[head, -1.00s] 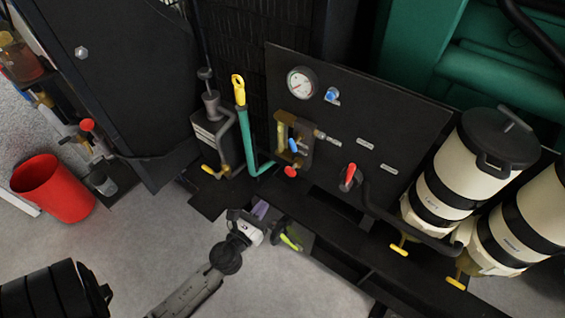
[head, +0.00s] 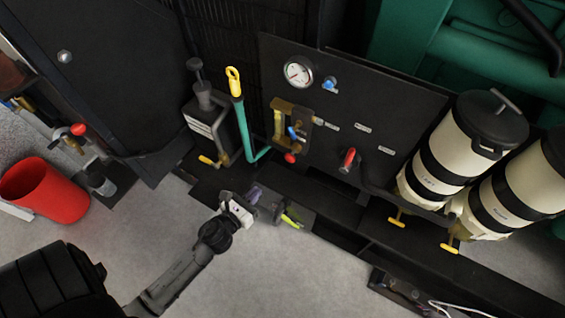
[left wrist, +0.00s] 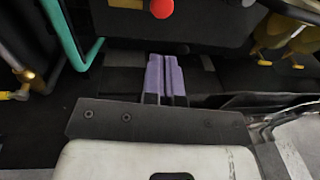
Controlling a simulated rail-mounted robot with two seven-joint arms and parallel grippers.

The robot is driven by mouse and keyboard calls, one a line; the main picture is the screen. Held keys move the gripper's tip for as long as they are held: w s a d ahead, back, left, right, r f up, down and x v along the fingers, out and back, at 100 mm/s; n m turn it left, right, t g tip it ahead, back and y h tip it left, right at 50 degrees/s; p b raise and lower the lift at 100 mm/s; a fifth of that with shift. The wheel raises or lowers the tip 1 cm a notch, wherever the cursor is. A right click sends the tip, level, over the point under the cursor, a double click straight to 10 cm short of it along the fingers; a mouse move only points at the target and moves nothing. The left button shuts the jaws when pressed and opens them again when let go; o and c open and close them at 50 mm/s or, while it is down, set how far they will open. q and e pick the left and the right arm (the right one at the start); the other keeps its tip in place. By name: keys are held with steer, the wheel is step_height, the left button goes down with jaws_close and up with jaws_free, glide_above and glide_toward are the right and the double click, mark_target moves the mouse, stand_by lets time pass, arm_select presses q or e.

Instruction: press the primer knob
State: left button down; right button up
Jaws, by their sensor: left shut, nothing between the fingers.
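A black knob (head: 195,64) tops the plunger of a small grey pump-like unit (head: 206,116), left of the black panel. A blue knob (head: 329,83) sits on the panel beside the gauge. I cannot read the labels, so I cannot tell which is the primer knob. My left gripper (head: 256,194) is low in front of the panel, apart from both knobs. Its purple fingers are shut and empty in the left wrist view (left wrist: 164,78). A red knob (head: 290,158) also shows in the wrist view (left wrist: 161,8), beyond the fingertips. My right gripper is not in view.
A teal lever (head: 242,125) with a yellow loop stands right of the pump. The panel (head: 410,110) carries a gauge (head: 298,72) and a red-handled valve (head: 349,158). Cream canisters (head: 440,160) stand right. A red bin (head: 45,190) is left.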

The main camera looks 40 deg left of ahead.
mark_target(287, 158)
arm_select(q)
steer(key=w, duration=0.8)
steer(key=w+a+b, duration=0.1)
steer(key=w, duration=0.4)
steer(key=shift+f, duration=0.4)
steer(key=shift+w, duration=0.5)
steer(key=shift+w+a+f, duration=0.1)
steer(key=shift+w+a, duration=0.05)
steer(key=shift+w, duration=0.45)
steer(key=shift+w+a, duration=0.15)
steer(key=shift+w, duration=0.4)
steer(key=shift+s, duration=0.1)
